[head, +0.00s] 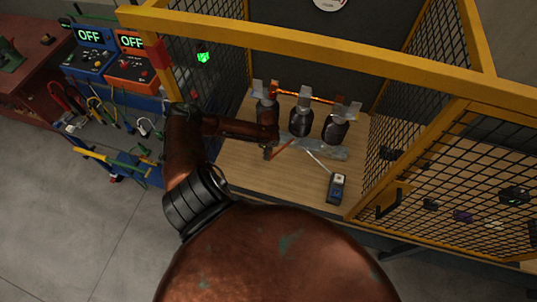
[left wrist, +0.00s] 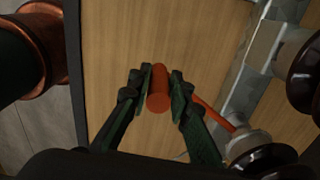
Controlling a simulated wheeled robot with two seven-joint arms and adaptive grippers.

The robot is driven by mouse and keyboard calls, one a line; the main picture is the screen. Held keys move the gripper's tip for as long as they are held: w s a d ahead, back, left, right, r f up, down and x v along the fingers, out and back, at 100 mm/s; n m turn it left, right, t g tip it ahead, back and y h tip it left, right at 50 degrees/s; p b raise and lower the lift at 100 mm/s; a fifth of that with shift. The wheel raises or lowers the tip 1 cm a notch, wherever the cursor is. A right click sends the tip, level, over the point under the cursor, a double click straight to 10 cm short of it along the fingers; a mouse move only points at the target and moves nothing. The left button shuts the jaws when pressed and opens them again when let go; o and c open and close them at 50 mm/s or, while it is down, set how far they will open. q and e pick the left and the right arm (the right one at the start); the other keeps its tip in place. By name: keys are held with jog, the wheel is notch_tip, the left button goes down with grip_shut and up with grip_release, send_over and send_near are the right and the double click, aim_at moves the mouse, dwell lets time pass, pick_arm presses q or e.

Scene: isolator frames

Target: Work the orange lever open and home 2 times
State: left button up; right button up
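The orange lever (head: 282,149) slopes out at the front left of the isolator frame, low over the wooden board. My left gripper (head: 269,150) is at the lever's outer end. In the left wrist view, the round handle of the orange lever (left wrist: 158,92) lies between the two dark green fingers of the left gripper (left wrist: 162,88), which press close on both sides. The lever's rod runs down to the right toward a grey fitting. Dark brown insulators (head: 300,121) stand behind, with an orange bar (head: 310,96) across the top. My right gripper is not in view.
A yellow frame (head: 300,42) with black mesh encloses the wooden board (head: 235,176). A handheld meter (head: 337,188) lies at the board's front right. At left are blue and orange boxes reading OFF (head: 88,52) and hanging cables. The board's front left is clear.

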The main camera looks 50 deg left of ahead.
pick_arm(q)
jog(key=o, duration=0.4)
jog(key=shift+a, duration=0.1)
